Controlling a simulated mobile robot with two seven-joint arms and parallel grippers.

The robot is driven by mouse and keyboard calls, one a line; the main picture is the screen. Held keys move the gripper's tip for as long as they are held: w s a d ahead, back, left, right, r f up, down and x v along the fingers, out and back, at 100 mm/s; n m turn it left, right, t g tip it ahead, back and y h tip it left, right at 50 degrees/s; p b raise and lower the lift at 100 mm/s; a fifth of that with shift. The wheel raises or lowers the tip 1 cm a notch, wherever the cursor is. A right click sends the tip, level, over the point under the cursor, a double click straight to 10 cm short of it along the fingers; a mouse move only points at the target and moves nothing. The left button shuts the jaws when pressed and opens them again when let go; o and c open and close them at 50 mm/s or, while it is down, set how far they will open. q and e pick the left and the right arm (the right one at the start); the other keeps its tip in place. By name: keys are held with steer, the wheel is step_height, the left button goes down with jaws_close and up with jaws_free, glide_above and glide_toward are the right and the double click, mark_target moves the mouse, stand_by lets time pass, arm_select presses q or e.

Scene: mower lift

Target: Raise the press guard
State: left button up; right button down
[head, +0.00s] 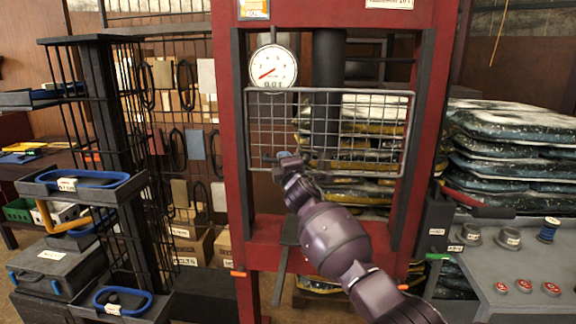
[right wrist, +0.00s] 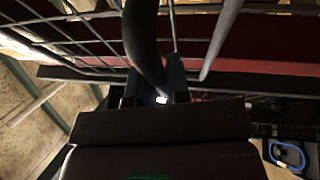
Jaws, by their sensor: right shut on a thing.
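The press guard (head: 362,128) is a grey wire-mesh panel in a rectangular frame. It hangs across the opening of the red press (head: 230,190), in front of the dark vertical ram. Its lower edge is well above the press bed. My right gripper (head: 285,160) is at the guard's lower left part, shut on it. In the right wrist view, a dark curved bar (right wrist: 143,45) runs down between the fingers (right wrist: 158,92), with the mesh behind it. The fingers hide the exact grip point. My left gripper is not in view.
A round gauge (head: 272,66) hangs at the press's upper left. Stacked sacks (head: 515,150) stand at the right behind a grey control panel (head: 530,275) with red buttons. A black rack with blue-rimmed trays (head: 75,185) stands at the left.

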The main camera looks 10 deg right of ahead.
steer(key=shift+r, duration=0.2)
steer(key=c, duration=1.1)
jaws_free()
steer(key=shift+f, duration=0.1)
steer(key=shift+s+f, duration=0.1)
steer(key=v, duration=1)
steer(key=shift+s+p, duration=0.3)
steer(key=shift+p, duration=0.1)
